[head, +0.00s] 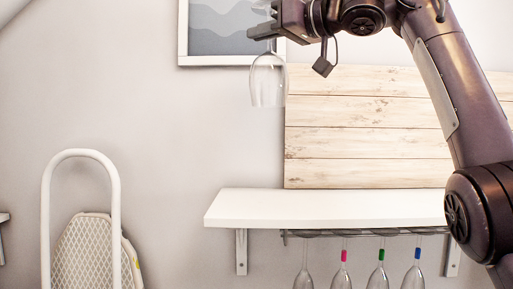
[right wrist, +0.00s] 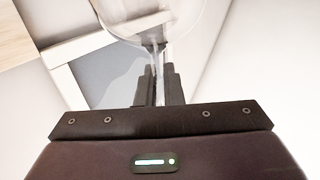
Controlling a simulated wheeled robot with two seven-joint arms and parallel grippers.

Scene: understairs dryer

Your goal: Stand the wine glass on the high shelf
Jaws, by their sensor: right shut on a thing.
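My right gripper (head: 264,31) is at the top of the head view, shut on the stem of a clear wine glass (head: 268,84). The glass is upside down, with its bowl hanging below the fingers. In the right wrist view the stem stands between the two fingers (right wrist: 159,88) and the bowl (right wrist: 150,22) shows beyond them. The white high shelf (head: 330,208) is below the glass, with a clear gap between. The glass hangs in line with the left part of the shelf in the picture. My left gripper is not in view.
A rack (head: 370,233) under the shelf holds several hanging glasses (head: 380,275), some with coloured marks. Pale wooden planks (head: 365,142) back the shelf. A framed picture (head: 215,30) hangs at upper left. An ironing board (head: 85,245) stands lower left. The visible shelf top is bare.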

